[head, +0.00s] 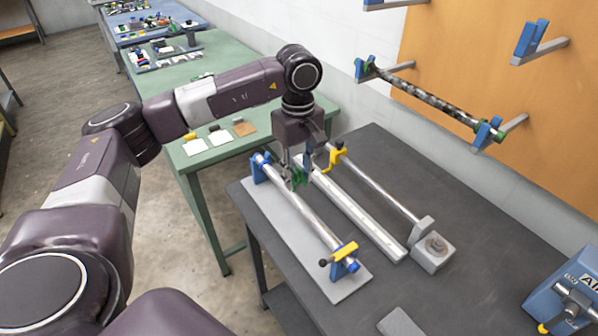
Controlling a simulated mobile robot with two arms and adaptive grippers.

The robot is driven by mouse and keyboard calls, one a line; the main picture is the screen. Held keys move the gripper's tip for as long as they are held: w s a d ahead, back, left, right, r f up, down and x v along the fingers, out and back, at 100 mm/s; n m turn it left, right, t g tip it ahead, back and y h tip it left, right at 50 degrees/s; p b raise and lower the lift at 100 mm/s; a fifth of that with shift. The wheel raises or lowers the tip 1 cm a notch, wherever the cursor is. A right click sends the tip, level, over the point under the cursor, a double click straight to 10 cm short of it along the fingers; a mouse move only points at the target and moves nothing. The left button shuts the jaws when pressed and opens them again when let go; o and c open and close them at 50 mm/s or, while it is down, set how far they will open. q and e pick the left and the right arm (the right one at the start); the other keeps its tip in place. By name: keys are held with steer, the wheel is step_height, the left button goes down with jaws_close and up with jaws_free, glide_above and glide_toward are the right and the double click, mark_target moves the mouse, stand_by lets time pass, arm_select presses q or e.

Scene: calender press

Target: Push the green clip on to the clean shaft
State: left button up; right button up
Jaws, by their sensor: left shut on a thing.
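The clean shaft (318,224) is a bright metal rod lying in two blue cradles on a grey base plate (287,240). My left gripper (297,182) points down just above the shaft, nearer its far end. It is shut on the green clip (300,177), which shows partly between the fingers. The clip is at or very near the shaft; I cannot tell whether it touches it. My right gripper is not in view.
A yellow clamp (345,249) closes over the shaft's near end. A second rod (378,190) and a pale rail (352,212) lie to the right. A dark, mottled shaft (425,96) with green clips hangs in blue wall hooks. A green table (180,75) stands behind.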

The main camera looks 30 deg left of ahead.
mark_target(298, 201)
arm_select(q)
step_height(298, 201, down, 2)
steer(key=shift+f+b, duration=0.2)
steer(key=shift+b, duration=0.4)
steer(key=shift+f+b, duration=0.35)
steer(key=shift+f, duration=0.3)
steer(key=shift+f+b, duration=0.9)
steer(key=shift+f, duration=0.25)
steer(key=shift+w+f, duration=0.1)
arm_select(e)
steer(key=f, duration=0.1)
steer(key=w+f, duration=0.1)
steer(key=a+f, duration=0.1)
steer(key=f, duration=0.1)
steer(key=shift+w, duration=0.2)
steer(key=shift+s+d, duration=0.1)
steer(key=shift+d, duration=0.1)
arm_select(q)
steer(key=shift+o, duration=1.3)
steer(key=c, duration=0.4)
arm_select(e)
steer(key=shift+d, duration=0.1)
arm_select(q)
steer(key=shift+f+b, duration=0.4)
steer(key=shift+b, duration=0.05)
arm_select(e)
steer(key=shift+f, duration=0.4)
